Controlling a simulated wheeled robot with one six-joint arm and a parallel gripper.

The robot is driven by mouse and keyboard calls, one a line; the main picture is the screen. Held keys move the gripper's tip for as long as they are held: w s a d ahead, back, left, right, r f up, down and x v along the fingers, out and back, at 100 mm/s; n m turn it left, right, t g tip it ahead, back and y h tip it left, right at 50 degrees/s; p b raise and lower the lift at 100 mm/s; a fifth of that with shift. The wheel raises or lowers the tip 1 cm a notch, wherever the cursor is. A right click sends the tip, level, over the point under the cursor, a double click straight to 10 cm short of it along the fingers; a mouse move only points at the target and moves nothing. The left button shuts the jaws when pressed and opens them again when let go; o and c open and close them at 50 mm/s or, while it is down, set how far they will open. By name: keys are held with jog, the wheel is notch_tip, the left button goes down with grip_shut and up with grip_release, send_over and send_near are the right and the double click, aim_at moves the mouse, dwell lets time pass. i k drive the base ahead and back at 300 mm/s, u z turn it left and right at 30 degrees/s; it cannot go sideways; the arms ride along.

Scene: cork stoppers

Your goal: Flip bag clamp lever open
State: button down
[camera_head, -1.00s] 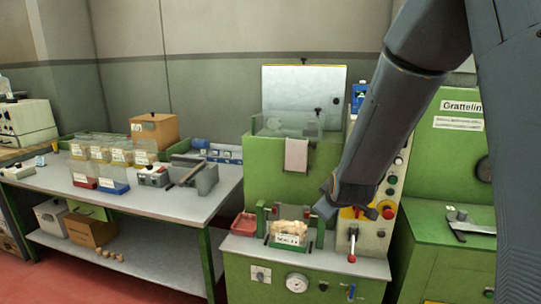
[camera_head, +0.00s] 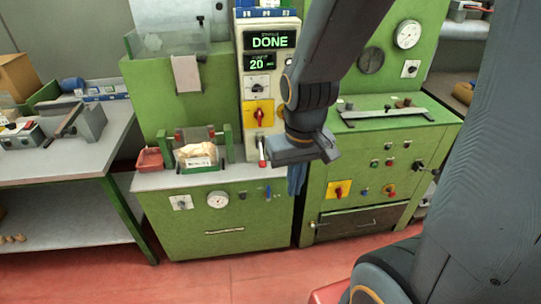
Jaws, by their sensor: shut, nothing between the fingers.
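A bag of pale corks (camera_head: 194,152) with a white label sits on the green machine's ledge. It stands between two green posts (camera_head: 229,140), with a dark bar (camera_head: 195,134) behind its top that looks like the clamp. A lever with a red and white handle (camera_head: 262,152) hangs below the control panel, right of the bag; I cannot tell whether it belongs to the clamp. My gripper (camera_head: 332,149) is shut and empty, in front of the gap between the two green machines. It appears right of the bag and lever, apart from the bag.
The control panel's screen (camera_head: 270,41) reads DONE, with 20 below. A red tray (camera_head: 149,160) stands left of the bag. A grey workbench (camera_head: 60,160) is at left. Blue gloves (camera_head: 296,178) hang below my gripper. The red floor (camera_head: 230,275) in front is clear.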

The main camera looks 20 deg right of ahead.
aim_at(263, 163)
jog(key=z, duration=1.4)
jog(key=i, duration=0.6)
jog(key=u, duration=1.75)
